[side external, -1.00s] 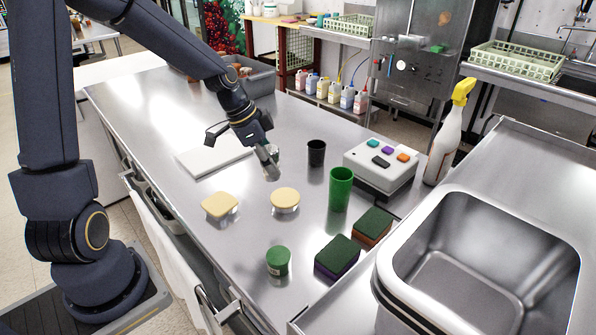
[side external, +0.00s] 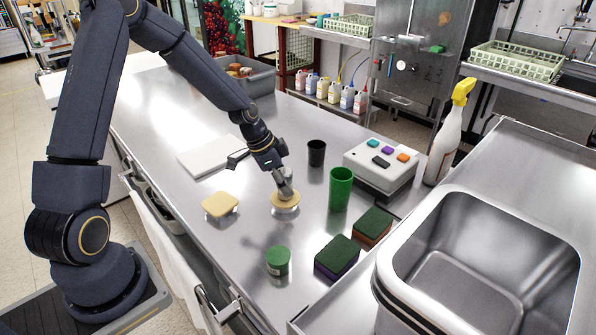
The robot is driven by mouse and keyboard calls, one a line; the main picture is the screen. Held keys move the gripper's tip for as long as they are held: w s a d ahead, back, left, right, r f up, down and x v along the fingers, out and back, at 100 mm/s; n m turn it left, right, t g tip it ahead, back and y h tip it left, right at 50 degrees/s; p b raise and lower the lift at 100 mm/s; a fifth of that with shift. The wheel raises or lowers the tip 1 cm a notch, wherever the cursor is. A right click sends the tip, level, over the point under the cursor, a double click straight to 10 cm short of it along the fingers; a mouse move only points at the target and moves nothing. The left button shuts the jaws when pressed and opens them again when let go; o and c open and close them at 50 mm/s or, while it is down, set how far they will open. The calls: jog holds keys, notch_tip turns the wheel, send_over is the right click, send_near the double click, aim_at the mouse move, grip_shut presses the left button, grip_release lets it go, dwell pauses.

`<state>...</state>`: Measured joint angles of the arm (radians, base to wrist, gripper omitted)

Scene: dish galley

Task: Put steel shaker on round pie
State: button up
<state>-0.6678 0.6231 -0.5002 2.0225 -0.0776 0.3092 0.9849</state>
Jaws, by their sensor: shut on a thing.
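The round pie (side external: 294,205), tan on top, sits on the steel counter near the middle in the side view. My gripper (side external: 284,183) points down directly over it, shut on the small steel shaker (side external: 285,193). The shaker is mostly hidden by the fingers and its bottom overlaps the pie's top in the picture. I cannot tell whether it touches the pie or hangs just above it.
A square pie (side external: 220,205) lies to the left. A black cup (side external: 316,153) and a green cup (side external: 340,188) stand to the right. A green-lidded jar (side external: 278,261) and sponges (side external: 337,257) lie in front. A white board (side external: 208,159) lies behind left.

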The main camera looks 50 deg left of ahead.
jog(key=o, duration=1.2)
jog(key=shift+f, duration=0.1)
jog(key=v, duration=1.2)
jog(key=s+d+r+n+t+y, duration=0.1)
jog(key=s+d+r+n, duration=0.2)
jog(key=s, duration=0.6)
jog(key=s+d+r+n+y, duration=0.1)
jog(key=s+d+r+n, duration=0.3)
jog(key=s+r, duration=0.4)
jog(key=shift+s+d+t+y, duration=0.4)
jog(key=shift+s, duration=0.65)
